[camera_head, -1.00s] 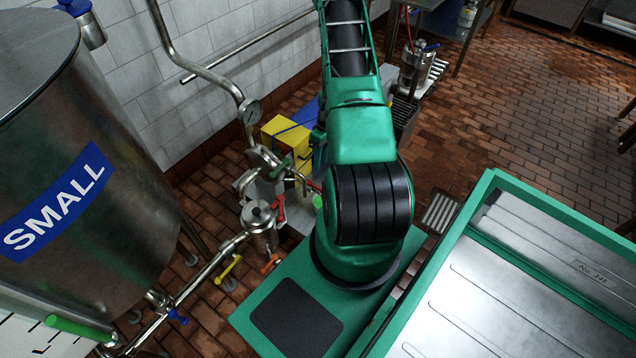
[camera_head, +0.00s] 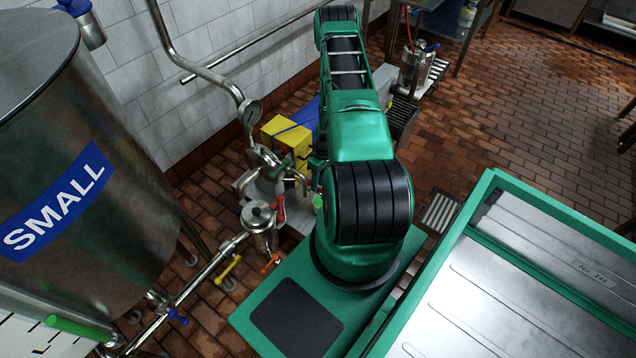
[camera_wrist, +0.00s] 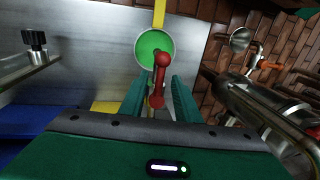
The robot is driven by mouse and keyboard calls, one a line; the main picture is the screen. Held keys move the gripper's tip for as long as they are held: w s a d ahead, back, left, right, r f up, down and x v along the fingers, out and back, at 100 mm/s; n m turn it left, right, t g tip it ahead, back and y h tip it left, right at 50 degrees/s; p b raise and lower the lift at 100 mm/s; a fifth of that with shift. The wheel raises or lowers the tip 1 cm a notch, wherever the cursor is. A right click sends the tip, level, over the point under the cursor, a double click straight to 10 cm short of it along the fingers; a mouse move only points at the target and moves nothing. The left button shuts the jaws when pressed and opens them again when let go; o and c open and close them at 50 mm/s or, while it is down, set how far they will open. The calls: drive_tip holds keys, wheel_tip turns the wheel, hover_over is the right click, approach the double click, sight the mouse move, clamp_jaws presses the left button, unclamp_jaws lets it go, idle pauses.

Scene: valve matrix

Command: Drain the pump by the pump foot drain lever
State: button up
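In the wrist view my gripper (camera_wrist: 157,98) is open, with one teal finger on each side of a red lever (camera_wrist: 161,72). The lever has a round knob and stands in front of a green disc (camera_wrist: 147,42). I cannot tell whether either finger touches it. In the head view my arm hides the gripper. Near the pipework there, a red lever (camera_head: 280,210), a green handle end (camera_head: 318,201) and an orange lever (camera_head: 270,264) show. Which of these is the pump foot drain lever I cannot tell from the frames.
Steel pipework (camera_wrist: 262,104) with an orange handle (camera_wrist: 271,66) lies close right of the gripper. A black knob (camera_wrist: 34,40) is at left. In the head view stand a large steel tank (camera_head: 100,225) marked SMALL, a yellow box (camera_head: 290,136) and a pressure gauge (camera_head: 251,112).

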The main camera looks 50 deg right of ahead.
drive_tip(key=shift+f, duration=0.1)
clamp_jaws()
drive_tip(key=w+d+n+g+h, duration=0.1)
drive_tip(key=w+d+n, duration=0.3)
drive_tip(key=n, duration=1.1)
drive_tip(key=shift+w+g+h, duration=0.25)
drive_tip(key=shift+g+h, duration=0.15)
drive_tip(key=shift+g, duration=0.1)
idle(0.4)
drive_tip(key=shift+c, duration=0.5)
unclamp_jaws()
drive_tip(key=shift+o, duration=0.5)
drive_tip(key=shift+a, duration=0.1)
